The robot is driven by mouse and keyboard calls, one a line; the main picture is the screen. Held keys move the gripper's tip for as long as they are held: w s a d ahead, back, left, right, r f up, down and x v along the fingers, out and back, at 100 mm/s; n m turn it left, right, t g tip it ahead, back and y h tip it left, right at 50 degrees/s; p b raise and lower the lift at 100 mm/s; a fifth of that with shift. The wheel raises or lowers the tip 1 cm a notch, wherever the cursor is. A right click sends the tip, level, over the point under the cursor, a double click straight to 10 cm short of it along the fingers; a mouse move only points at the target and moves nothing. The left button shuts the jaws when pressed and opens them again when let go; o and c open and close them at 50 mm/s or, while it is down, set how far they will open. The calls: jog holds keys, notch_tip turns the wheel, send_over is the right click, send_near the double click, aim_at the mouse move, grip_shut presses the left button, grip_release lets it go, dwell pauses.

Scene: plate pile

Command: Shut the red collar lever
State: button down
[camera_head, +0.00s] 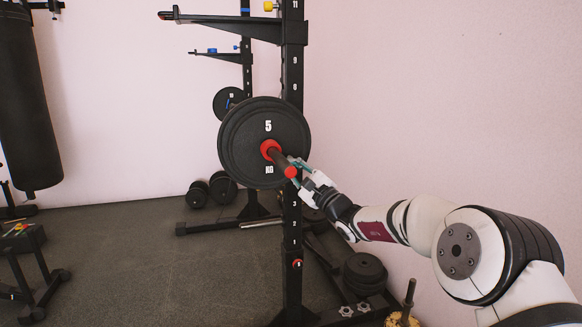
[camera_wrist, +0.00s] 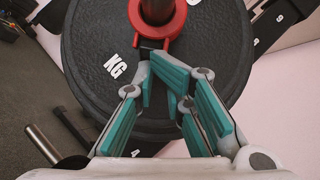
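The red collar (camera_wrist: 167,45) sits around the bar sleeve against the black weight plate (camera_wrist: 95,50). A short black piece with red edges, probably its lever (camera_wrist: 152,45), points down from it in the wrist view. My gripper (camera_wrist: 150,68) is just below that piece. Whether the tips touch the lever I cannot tell.
The black rack upright (camera_head: 293,75) stands close behind the plate. Spare plates (camera_head: 365,272) are low on the right. Dumbbells (camera_head: 210,190) lie on the floor behind. A punching bag (camera_head: 25,100) hangs at left. The floor at centre left is clear.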

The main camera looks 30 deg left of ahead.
jog(key=shift+s+a+r, duration=0.55)
jog(key=shift+a, duration=0.05)
jog(key=d+f+b, duration=0.5)
jog(key=d+b, duration=0.1)
jog(key=d, duration=0.3)
jog(key=shift+s+d, duration=0.2)
jog(key=shift+s, duration=0.05)
dwell(0.4)
